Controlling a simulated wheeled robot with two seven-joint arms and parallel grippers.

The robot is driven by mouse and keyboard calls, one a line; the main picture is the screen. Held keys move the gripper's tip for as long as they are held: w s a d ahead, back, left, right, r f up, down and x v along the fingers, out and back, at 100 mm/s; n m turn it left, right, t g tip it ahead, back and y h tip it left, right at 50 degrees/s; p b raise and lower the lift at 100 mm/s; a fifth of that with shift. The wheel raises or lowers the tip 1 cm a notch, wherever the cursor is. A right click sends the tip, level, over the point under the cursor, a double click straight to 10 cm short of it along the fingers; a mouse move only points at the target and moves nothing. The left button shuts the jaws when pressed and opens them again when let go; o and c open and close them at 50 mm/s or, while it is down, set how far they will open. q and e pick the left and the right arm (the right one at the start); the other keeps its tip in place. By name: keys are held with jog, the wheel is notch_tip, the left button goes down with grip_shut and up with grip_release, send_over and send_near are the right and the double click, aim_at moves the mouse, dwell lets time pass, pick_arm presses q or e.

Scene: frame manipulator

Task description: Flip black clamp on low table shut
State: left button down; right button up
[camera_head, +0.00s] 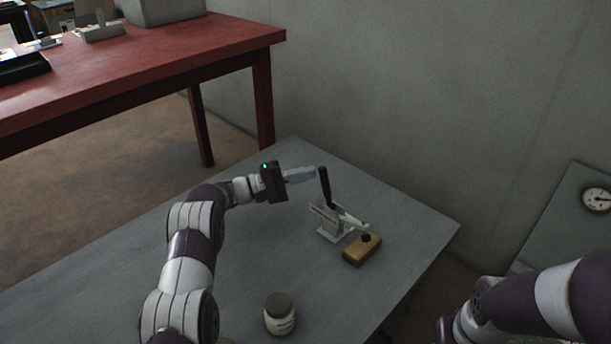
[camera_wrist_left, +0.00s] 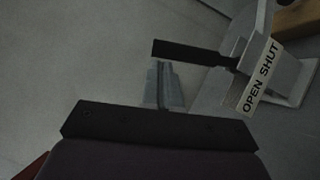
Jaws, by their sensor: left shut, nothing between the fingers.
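The clamp stands on the grey low table (camera_head: 240,270). It has a light metal body (camera_head: 328,222) and a black handle (camera_head: 325,187) that stands nearly upright, leaning a little left. A metal arm reaches from the body to a black tip over a wooden block (camera_head: 362,250). My left gripper (camera_head: 312,172) is shut and empty, with its fingertips right beside the upper handle; I cannot tell if they touch. In the left wrist view the handle (camera_wrist_left: 190,52) lies just ahead of the fingers (camera_wrist_left: 162,68), and a label (camera_wrist_left: 261,77) reads OPEN SHUT. My right gripper is out of view.
A jar (camera_head: 279,314) stands at the low table's front. A red table (camera_head: 150,60) holding several things is at the back left. A grey wall (camera_head: 400,100) rises behind. A gauge (camera_head: 596,199) sits on another grey surface at the right.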

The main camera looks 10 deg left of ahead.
pick_arm(q)
jog(key=shift+d, duration=0.15)
jog(key=shift+r, duration=0.1)
jog(key=s+d+r+m+g+y+p, duration=0.1)
jog(key=s+d+r+m+y+p, duration=0.1)
jog(key=p, duration=1.1)
jog(key=s+d+m, duration=0.1)
jog(key=d+m, duration=0.1)
jog(key=d, duration=0.1)
jog(key=shift+s+d+m+g+y, duration=0.2)
jog(key=shift+s+m+g+y, duration=0.1)
jog(key=shift+s+m+y, duration=0.1)
jog(key=shift+f, duration=0.1)
